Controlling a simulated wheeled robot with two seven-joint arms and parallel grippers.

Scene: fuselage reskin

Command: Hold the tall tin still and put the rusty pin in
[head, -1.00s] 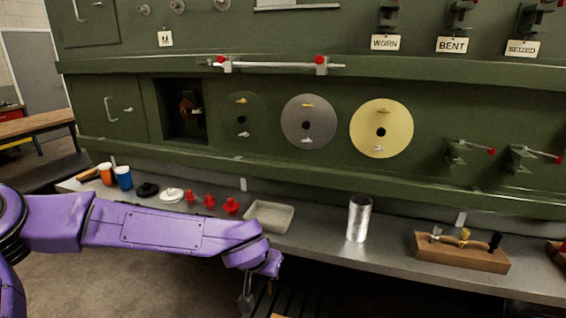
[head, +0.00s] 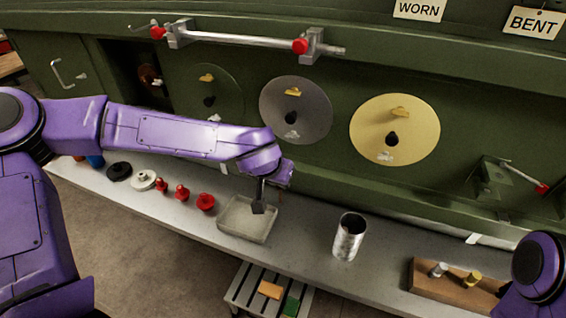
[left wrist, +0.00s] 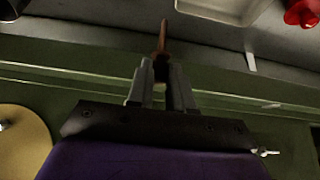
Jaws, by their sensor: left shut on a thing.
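The tall tin (head: 348,238) is a shiny silver cylinder standing upright and open-topped on the grey bench ledge. My left gripper (head: 258,205) shows in front of the shallow tray in the head view, left of the tin and apart from it. In the left wrist view its jaws (left wrist: 162,78) are shut on a thin rusty-brown pin (left wrist: 163,42), which sticks out past the fingertips. The pin cannot be made out in the head view. A purple part of my right arm is at the lower right edge; its gripper is out of frame, and nothing of mine touches the tin.
The shallow grey tray (head: 232,232) sits left of the tin. Red knobs (head: 205,202) stand further left. A wooden block (head: 425,284) with several pegs is to the right. The green panel with grey (head: 275,105) and yellow (head: 370,125) discs rises behind. The ledge between tray and tin is clear.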

